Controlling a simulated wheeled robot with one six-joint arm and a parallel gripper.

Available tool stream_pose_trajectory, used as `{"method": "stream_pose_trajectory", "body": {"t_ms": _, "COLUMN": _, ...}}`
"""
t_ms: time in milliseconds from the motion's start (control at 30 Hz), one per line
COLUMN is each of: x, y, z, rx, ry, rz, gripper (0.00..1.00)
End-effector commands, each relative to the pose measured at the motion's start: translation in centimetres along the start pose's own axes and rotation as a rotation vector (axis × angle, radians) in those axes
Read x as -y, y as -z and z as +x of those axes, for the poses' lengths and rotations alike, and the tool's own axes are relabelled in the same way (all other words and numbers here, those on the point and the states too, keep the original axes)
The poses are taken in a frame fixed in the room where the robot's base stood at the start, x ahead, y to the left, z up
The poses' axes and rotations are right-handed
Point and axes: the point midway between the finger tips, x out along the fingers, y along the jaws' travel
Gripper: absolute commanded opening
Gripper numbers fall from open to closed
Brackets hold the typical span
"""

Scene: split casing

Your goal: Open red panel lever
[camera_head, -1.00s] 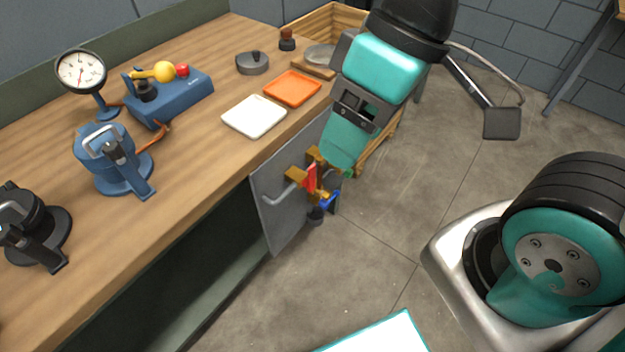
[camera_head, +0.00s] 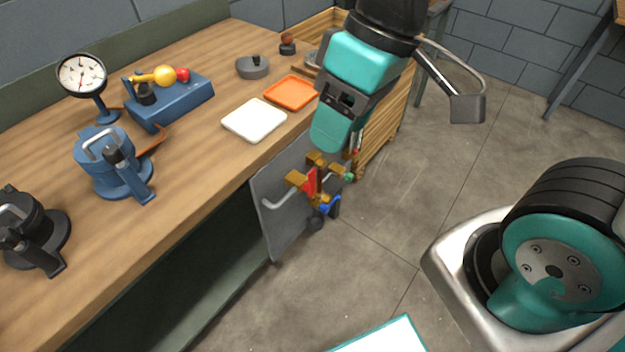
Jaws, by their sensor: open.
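A grey panel (camera_head: 277,225) hangs at the end of the workbench, below the tabletop. On it are brass fittings with a red lever (camera_head: 310,183), which stands roughly upright in the picture. A blue handle (camera_head: 328,208) sits just below and right of it. My gripper (camera_head: 352,150), under the teal wrist, is above and to the right of the red lever. Its jaws are open and apart from the lever, as far as I can see. The wrist housing hides most of the fingers.
The bench (camera_head: 185,195) carries a white tray (camera_head: 254,120), an orange tray (camera_head: 291,92), a blue box (camera_head: 172,100), a gauge (camera_head: 82,75) and clamped pots. A wooden crate (camera_head: 385,120) stands behind my wrist. The floor right of the panel is clear.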

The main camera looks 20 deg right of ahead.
Motion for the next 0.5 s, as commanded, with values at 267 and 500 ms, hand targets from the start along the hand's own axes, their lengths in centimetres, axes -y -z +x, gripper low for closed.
{"method": "stream_pose_trajectory", "body": {"t_ms": 267, "x": -10.9, "y": 7.9, "z": 7.8, "rx": 0.102, "ry": -0.155, "rz": 0.06, "gripper": 0.51}}
{"method": "stream_pose_trajectory", "body": {"t_ms": 500, "x": -17.3, "y": 10.4, "z": 13.4, "rx": 0.17, "ry": -0.256, "rz": 0.072, "gripper": 0.51}}
